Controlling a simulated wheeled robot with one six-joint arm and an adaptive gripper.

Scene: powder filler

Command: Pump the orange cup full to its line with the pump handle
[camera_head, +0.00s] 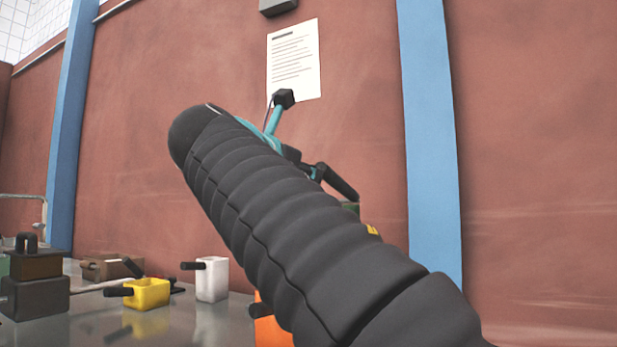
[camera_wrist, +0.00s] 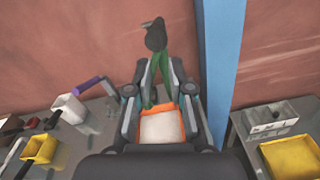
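The orange cup (camera_wrist: 141,111) stands low in the middle of the wrist view, with pale material inside. No fill line can be made out. In the head view only part of the orange cup (camera_head: 272,331) shows past my arm. Beyond it in the wrist view is a green pump with a black handle end (camera_wrist: 155,37). In the head view a teal lever with a black block (camera_head: 284,98) rises behind my arm. My gripper (camera_wrist: 160,68) has its fingers apart, on either side of the green part; I see no firm grip on it. My arm hides much of the pump.
A yellow cup (camera_head: 148,294) and a white cup (camera_head: 212,280) stand on the grey table to the left. A dark box-like device (camera_head: 35,296) is further left. In the wrist view a yellow container (camera_wrist: 290,157) lies at right. A brick-red wall with blue posts stands behind.

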